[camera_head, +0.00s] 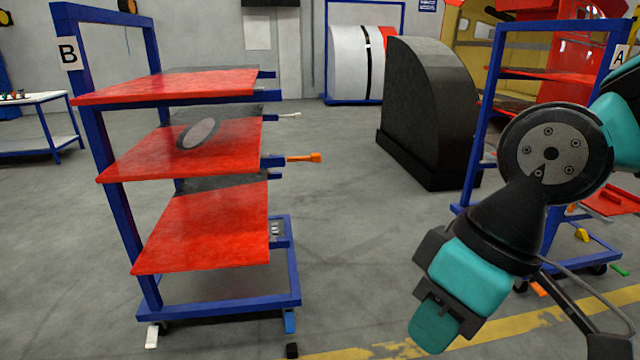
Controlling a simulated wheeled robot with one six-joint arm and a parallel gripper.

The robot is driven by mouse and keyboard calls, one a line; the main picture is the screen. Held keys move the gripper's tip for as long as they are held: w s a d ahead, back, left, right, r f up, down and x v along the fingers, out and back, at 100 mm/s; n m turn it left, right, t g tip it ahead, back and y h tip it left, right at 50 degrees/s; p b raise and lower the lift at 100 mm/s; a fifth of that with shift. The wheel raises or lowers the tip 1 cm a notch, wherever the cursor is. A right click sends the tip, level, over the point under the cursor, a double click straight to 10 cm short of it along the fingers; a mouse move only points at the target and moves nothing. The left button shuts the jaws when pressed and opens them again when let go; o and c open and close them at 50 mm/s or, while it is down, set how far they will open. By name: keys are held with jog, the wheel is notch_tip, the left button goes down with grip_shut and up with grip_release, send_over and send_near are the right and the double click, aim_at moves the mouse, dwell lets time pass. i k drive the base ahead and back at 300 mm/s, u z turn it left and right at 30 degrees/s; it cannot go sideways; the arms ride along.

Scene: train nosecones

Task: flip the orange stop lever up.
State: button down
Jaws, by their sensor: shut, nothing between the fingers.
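An orange lever (303,158) sticks out to the right from the blue bracket at the middle shelf of rack B (136,230). It lies about level, with a thicker end at its tip. My gripper (434,328), teal and black, hangs at the lower right, pointing down and to the left. It is shut and empty, well apart from the lever, lower and to its right in the picture. The lever is in full view.
Rack B has red sloping shelves (205,232); the middle one bears a grey oval disc (198,133). A white lever (290,115) sits above the orange one. A black curved block (432,110) and rack A (490,110) stand right. Floor between rack B and my gripper is clear.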

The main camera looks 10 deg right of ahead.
aim_at(314, 157)
jog(key=k, duration=0.45)
jog(key=u, duration=0.55)
jog(key=i, duration=0.55)
jog(key=u, duration=0.75)
jog(key=i, duration=0.8)
jog(key=z, duration=0.6)
jog(key=i, duration=0.7)
jog(key=z, duration=0.75)
